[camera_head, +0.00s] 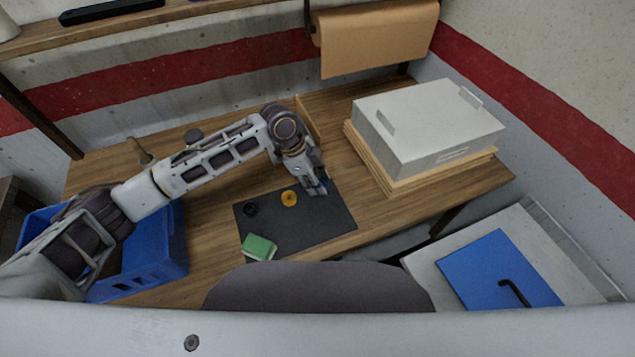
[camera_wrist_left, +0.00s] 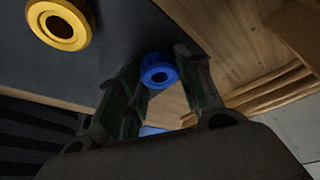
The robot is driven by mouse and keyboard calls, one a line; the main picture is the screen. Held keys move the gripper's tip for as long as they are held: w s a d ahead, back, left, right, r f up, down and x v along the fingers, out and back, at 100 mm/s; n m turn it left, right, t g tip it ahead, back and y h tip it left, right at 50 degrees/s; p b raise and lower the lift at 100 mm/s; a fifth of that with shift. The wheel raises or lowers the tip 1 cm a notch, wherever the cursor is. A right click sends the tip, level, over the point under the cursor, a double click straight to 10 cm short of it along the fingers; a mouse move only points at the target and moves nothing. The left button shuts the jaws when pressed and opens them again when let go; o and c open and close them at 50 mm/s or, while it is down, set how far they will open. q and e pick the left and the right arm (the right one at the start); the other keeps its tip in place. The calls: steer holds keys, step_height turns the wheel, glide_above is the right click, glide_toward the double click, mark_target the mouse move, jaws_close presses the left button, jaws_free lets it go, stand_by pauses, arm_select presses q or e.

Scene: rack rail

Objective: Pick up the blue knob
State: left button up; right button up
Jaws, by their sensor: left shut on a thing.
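The blue knob (camera_wrist_left: 159,71) is a round blue piece with a dark hole in its middle, seen between the two fingers in the left wrist view. My left gripper (camera_wrist_left: 160,85) is shut on it. In the head view my left gripper (camera_head: 318,189) is at the right part of the black mat (camera_head: 300,222), and its fingers hide most of the knob. I cannot tell whether the knob touches the mat. My right gripper is not in view.
A yellow knob (camera_head: 289,198), a black knob (camera_head: 250,209) and a green-and-white block (camera_head: 259,247) are on the mat. A blue crate (camera_head: 160,255) stands left. A grey box (camera_head: 430,128) on wooden boards stands right. A paper roll (camera_head: 375,38) hangs behind.

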arm_select(q)
step_height(320, 180, up, 10)
steer(key=shift+f, duration=0.15)
stand_by(0.4)
stand_by(0.6)
